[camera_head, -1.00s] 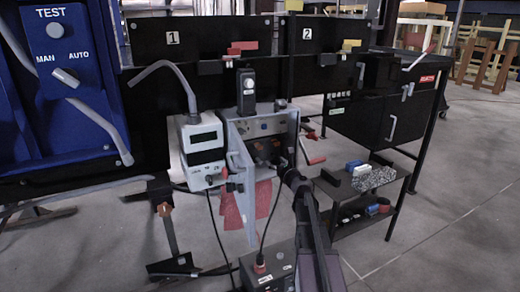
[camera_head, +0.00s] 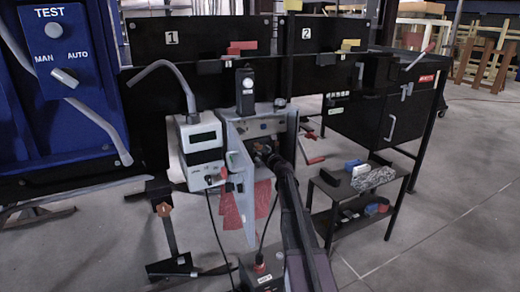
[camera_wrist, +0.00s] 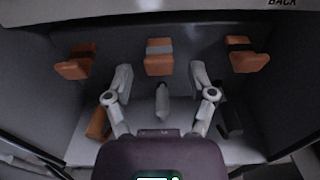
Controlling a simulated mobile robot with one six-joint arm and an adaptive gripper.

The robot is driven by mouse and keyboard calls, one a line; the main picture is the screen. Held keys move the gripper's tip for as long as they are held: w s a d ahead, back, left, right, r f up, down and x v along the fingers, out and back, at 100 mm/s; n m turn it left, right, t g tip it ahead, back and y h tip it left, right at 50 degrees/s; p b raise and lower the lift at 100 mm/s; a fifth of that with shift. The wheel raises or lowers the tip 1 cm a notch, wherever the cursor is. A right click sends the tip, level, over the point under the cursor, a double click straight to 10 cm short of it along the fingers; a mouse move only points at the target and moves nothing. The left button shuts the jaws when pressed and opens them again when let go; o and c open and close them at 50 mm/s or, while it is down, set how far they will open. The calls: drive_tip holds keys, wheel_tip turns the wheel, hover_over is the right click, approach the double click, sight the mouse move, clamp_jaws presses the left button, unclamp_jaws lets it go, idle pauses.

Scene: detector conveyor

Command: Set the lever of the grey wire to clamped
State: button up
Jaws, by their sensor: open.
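In the wrist view, three orange levers sit in a row in a grey housing (camera_wrist: 200,20): a left lever (camera_wrist: 75,63), a middle lever (camera_wrist: 159,57) and a right lever (camera_wrist: 246,56). Below them are an orange wire end (camera_wrist: 97,122) at left, the grey wire (camera_wrist: 162,103) in the middle and a black wire end (camera_wrist: 230,120) at right. My gripper (camera_wrist: 162,82) is open, its fingers either side of the grey wire, fingertips just below the middle lever. I see no contact. In the head view my gripper (camera_head: 263,149) is at the housing's opening, mostly hidden.
A white meter box (camera_head: 201,150) stands left of the grey housing (camera_head: 240,160). A black hand-held device (camera_head: 245,90) is above it. A blue TEST panel (camera_head: 75,100) is at far left.

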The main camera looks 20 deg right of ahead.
drive_tip(key=shift+w, duration=0.9)
drive_tip(key=shift+c, duration=0.2)
clamp_jaws()
